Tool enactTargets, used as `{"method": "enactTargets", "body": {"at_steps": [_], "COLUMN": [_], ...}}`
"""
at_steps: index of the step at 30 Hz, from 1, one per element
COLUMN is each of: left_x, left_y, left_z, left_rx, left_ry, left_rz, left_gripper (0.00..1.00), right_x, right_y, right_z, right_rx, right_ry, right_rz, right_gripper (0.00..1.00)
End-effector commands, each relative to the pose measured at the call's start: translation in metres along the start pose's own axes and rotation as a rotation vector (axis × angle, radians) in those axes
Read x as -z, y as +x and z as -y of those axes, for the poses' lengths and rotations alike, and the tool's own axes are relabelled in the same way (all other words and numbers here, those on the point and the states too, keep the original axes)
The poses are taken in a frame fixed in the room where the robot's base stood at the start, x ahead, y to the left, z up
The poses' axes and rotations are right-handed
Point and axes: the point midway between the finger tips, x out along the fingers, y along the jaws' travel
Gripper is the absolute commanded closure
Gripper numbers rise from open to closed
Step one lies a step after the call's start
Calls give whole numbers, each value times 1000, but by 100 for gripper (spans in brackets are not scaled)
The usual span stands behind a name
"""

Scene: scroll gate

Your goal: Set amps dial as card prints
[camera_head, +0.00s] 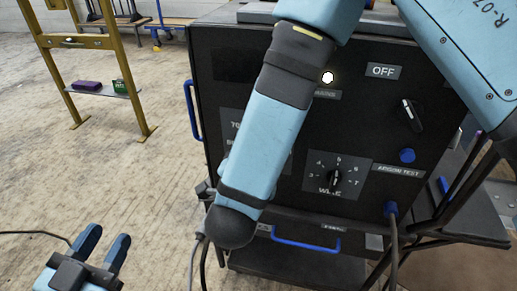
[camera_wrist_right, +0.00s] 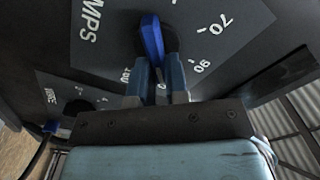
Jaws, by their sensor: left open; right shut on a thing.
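The black machine (camera_head: 355,120) stands in the middle of the head view. My right arm crosses its front and hides most of the amps panel (camera_head: 237,122). In the right wrist view the amps dial plate (camera_wrist_right: 205,45) shows with its print turned, with 70 and 90 readable at the right. My right gripper (camera_wrist_right: 160,82) is shut on the blue dial knob (camera_wrist_right: 152,38), which extends down between the fingers; its exact setting is not clear. My left gripper (camera_head: 88,252) is open and empty, low at the left, away from the machine. I cannot make out a card.
The wire dial (camera_head: 335,178), a black switch (camera_head: 412,115) below the OFF label and the blue argon test button (camera_head: 407,156) share the front. A lamp (camera_head: 328,77) glows. Cables hang below. A yellow stand (camera_head: 95,45) is at the left; floor between is clear.

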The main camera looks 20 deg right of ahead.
Motion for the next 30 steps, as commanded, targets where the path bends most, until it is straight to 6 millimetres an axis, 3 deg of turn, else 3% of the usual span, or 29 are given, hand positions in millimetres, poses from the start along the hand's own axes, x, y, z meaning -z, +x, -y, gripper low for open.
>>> {"method": "enactTargets", "body": {"at_steps": [12, 13, 15, 16, 30], "left_x": [0, 0, 0, 0, -3], "left_y": [2, 2, 2, 2, 0], "left_z": [-1, -1, -1, -1, 0], "left_rx": [6, 6, 5, 5, -1], "left_ry": [-11, -11, -11, -11, 5], "left_rz": [-3, -2, -2, -2, 6], "left_gripper": [57, 57, 57, 57, 57], "right_x": [0, 0, 0, 0, -7], "right_y": [0, 0, 0, 0, -5], "right_z": [0, 0, 0, 0, 6], "right_rx": [0, 0, 0, 0, 2], "right_ry": [5, 5, 5, 5, 7], "right_rz": [1, 1, 1, 1, 1], "right_gripper": [100, 79, 63, 60, 60]}}
